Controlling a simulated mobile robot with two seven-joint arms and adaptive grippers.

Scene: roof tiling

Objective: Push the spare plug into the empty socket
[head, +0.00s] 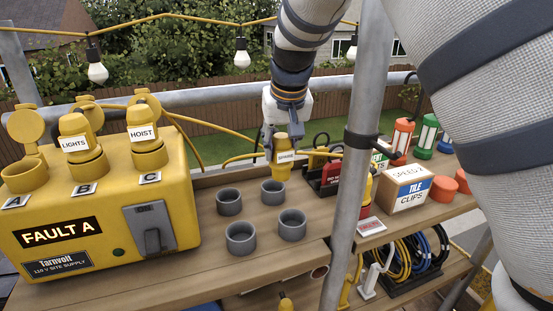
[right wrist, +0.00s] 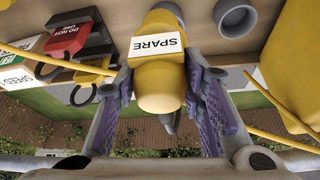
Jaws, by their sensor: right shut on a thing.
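The spare plug (head: 282,172) is yellow with a white SPARE label, held above the plank behind the grey cups. My right gripper (head: 282,148) is shut on it. In the right wrist view the spare plug (right wrist: 160,92) sits between the two purple-padded fingers (right wrist: 163,78). The yellow supply box (head: 100,215) stands at the left, marked FAULT A. Its socket A (head: 25,176) is empty with its lid raised. The LIGHTS plug (head: 75,135) is in socket B and the HOIST plug (head: 145,135) in socket C. My left gripper is not in view.
Several grey cups (head: 241,237) stand on the plank between box and pole. A grey upright pole (head: 352,170) crosses the middle right. A tile clips box (head: 405,190) stands beyond it. Yellow cables (head: 188,142) run behind the supply box.

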